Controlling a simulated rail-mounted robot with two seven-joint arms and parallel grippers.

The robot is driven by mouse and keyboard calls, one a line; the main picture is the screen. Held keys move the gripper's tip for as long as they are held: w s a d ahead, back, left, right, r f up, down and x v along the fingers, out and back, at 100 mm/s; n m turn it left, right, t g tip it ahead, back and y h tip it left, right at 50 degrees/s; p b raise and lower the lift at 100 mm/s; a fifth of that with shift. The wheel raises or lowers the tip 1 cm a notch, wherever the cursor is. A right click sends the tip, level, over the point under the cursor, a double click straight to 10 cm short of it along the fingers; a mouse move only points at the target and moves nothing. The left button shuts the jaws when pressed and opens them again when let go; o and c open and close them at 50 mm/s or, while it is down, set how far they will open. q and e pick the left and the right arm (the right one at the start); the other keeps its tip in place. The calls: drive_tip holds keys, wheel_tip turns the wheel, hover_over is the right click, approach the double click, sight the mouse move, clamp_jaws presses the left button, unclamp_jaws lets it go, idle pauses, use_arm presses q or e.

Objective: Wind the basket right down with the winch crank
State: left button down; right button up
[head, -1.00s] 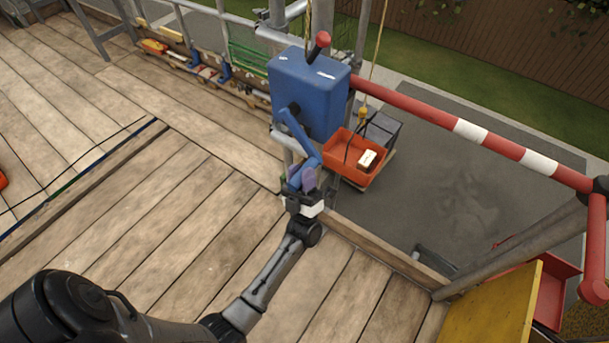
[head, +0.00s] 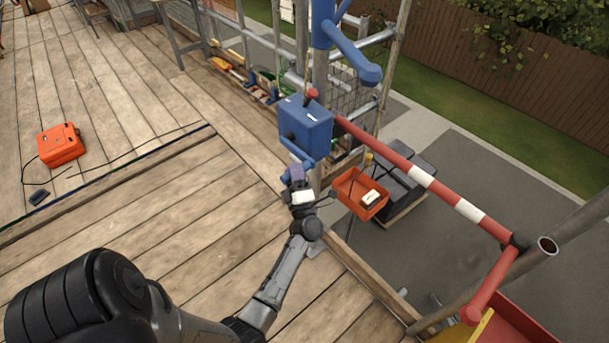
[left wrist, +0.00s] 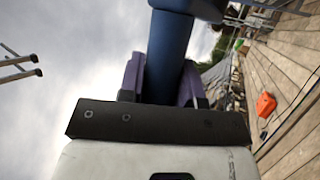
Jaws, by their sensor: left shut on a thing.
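The blue winch box (head: 306,124) is fixed to the scaffold post at the platform edge. Its blue crank (head: 295,150) points down and to the right on the near side. My left gripper (head: 297,175) is shut on the crank handle. In the left wrist view the blue handle (left wrist: 168,55) sits between the purple fingers of my gripper (left wrist: 163,82). The orange-red basket (head: 350,188) hangs just outside the platform edge, with a pale block and a dark cable in it. How far it is above what lies below is unclear. My right gripper is not in view.
A red-and-white guard rail (head: 422,177) runs right from the winch. Dark stacked blocks (head: 408,168) stand on a pallet behind the basket. An orange case (head: 60,145) lies on the deck at left. The planks between are mostly clear.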

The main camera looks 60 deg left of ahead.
use_arm(q)
drive_tip(key=shift+w+r+n+g+h+p, duration=0.1)
drive_tip(key=shift+r+n+g+h+p, duration=0.55)
drive_tip(key=shift+r+p, duration=0.75)
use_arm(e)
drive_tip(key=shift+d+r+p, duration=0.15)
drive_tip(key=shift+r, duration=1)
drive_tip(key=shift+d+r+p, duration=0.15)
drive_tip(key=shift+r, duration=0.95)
use_arm(q)
drive_tip(key=shift+f, duration=0.35)
drive_tip(key=c, duration=1.2)
unclamp_jaws()
drive_tip(key=o, duration=0.3)
drive_tip(key=shift+o, duration=0.5)
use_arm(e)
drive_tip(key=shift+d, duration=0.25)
use_arm(q)
drive_tip(key=shift+f, duration=0.15)
